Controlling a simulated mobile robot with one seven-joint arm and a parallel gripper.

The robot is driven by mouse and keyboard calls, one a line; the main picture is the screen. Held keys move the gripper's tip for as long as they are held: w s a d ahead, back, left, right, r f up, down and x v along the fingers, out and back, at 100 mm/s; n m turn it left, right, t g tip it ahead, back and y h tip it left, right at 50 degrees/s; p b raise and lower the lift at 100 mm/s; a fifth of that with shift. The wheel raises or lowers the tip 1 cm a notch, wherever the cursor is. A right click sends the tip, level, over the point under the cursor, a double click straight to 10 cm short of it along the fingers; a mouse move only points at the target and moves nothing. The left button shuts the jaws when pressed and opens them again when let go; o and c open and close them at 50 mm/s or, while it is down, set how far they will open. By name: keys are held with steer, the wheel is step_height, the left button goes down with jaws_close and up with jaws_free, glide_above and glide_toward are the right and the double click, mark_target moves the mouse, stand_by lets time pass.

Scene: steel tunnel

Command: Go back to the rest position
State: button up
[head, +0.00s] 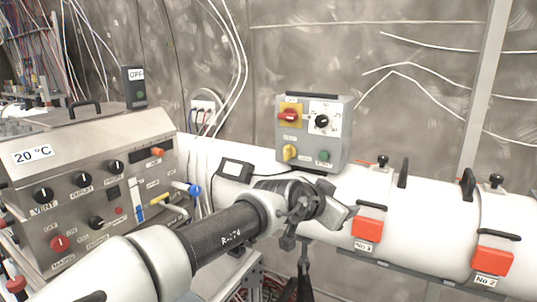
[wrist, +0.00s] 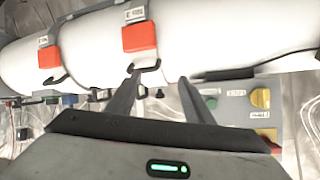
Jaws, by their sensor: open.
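My gripper (head: 335,212) is in front of the white horizontal pipe (head: 390,200), at the middle of the head view, with my arm reaching in from the lower left. In the wrist view my gripper (wrist: 159,76) has its two dark fingers spread apart with nothing between them. The white pipe (wrist: 200,30) lies beyond the fingertips there. Whether a finger touches the pipe cannot be told.
A grey control box (head: 312,132) with red and yellow switches stands behind my gripper. A steel panel (head: 90,185) with knobs stands at the left. Cables hang along the metal wall (head: 400,60).

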steer(key=s+d+f+g+y, duration=0.1)
steer(key=s+d+f+g, duration=0.1)
steer(key=f, duration=0.4)
steer(key=s+d+f+g+y, duration=0.1)
steer(key=s+d+f+g, duration=0.15)
steer(key=f, duration=0.45)
steer(key=s+a+f+n+g+y, duration=0.3)
steer(key=s+a+f+y, duration=0.35)
steer(key=s, duration=0.35)
steer(key=s+a+r+n+t, duration=0.1)
steer(key=s+r+n+t, duration=0.1)
steer(key=s+r+n, duration=0.5)
steer(key=s+r+n+t, duration=0.1)
steer(key=s+r, duration=0.4)
steer(key=r, duration=0.5)
step_height(320, 180, up, 15)
steer(key=p, duration=1.5)
steer(key=shift+s+a, duration=0.1)
